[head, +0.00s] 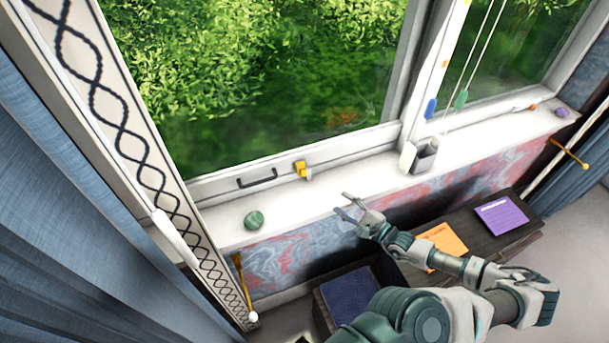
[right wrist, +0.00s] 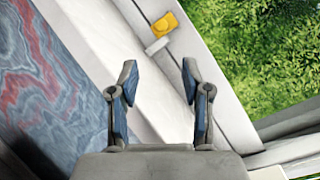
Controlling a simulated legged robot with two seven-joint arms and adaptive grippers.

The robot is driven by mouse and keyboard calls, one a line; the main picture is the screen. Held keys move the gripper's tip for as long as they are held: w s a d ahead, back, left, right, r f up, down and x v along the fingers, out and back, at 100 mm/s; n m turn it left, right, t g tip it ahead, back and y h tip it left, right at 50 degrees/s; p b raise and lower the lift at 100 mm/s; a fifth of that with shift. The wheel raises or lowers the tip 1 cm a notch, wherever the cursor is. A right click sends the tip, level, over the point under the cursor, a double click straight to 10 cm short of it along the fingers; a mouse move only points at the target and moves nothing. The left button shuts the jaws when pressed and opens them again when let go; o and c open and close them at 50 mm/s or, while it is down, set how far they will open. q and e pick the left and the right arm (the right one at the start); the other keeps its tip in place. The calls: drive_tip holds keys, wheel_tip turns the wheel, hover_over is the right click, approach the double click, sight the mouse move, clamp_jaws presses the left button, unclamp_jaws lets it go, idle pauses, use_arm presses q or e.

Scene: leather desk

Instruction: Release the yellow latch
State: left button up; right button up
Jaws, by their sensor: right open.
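The yellow latch (head: 301,169) sits on the bottom rail of the window frame, to the right of a dark handle (head: 258,178). In the right wrist view the latch (right wrist: 165,22) shows beyond my fingers, near the top, with a pale grey piece beside it. My right gripper (head: 345,207) is open and empty in front of the sill, below and right of the latch and apart from it. In the right wrist view the gripper (right wrist: 157,82) has its two fingers spread, with the white sill behind them. My left gripper is not in view.
A green ball-like stone (head: 254,219) lies on the white sill (head: 320,195) at left. A grey box (head: 424,158) stands on the sill at right, near hanging cords with blue and green tassels. Below are a dark blue book (head: 350,293), an orange sheet (head: 441,244) and a purple one (head: 500,215).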

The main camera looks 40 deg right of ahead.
sight(302, 170)
drive_tip(key=w, duration=0.5)
drive_tip(key=w+a, duration=0.1)
drive_tip(key=w, duration=1)
drive_tip(key=shift+w+a+f, duration=0.1)
drive_tip(key=shift+a, duration=0.15)
clamp_jaws()
